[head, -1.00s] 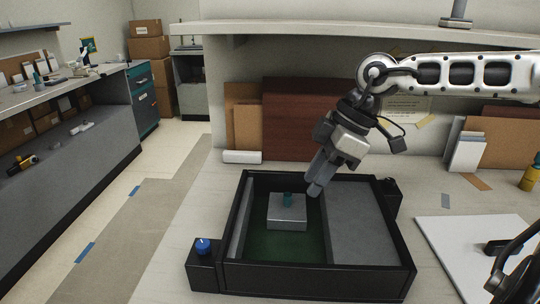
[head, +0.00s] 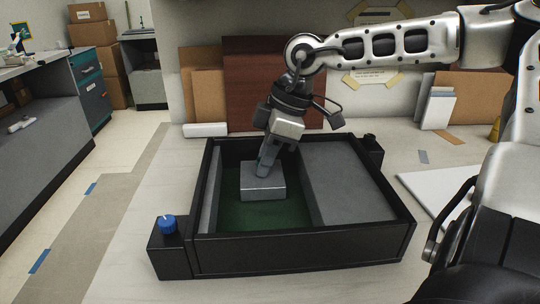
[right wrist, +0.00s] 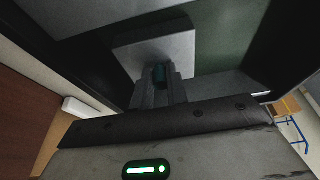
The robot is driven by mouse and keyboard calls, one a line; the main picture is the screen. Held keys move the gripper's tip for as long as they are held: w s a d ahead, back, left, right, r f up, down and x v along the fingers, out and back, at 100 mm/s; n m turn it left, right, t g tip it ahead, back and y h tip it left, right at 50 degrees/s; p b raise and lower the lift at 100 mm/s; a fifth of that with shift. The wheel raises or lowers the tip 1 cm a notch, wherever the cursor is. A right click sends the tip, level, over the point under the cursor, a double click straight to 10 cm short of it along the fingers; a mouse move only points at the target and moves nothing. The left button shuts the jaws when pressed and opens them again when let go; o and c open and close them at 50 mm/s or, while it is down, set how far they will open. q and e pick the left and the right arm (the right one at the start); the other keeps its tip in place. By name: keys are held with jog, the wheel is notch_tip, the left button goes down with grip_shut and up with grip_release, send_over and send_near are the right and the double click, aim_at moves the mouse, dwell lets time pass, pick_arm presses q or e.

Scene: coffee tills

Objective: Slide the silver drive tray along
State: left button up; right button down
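The silver drive tray (head: 263,188) is a small metallic block lying on the green floor of a black-walled box (head: 300,251), toward its left and back. My right gripper (head: 263,171) reaches down from the upper right, its fingertips at the tray's top. In the right wrist view the tray (right wrist: 150,52) shows below the fingers (right wrist: 159,85). The knob is hidden in the head view. My left gripper is not in view.
A grey panel (head: 346,180) fills the box's right side, and a grey strip lines its left wall. A black block with a blue knob (head: 168,222) stands at the box's front left corner. A white board (head: 436,187) lies to the right. Boards lean behind the box.

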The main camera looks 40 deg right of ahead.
jog(key=shift+w+d, duration=0.45)
jog(key=shift+w, duration=0.05)
dwell(0.4)
jog(key=c, duration=1.3)
grip_release()
jog(key=p+v, duration=0.1)
jog(key=v, duration=1.5)
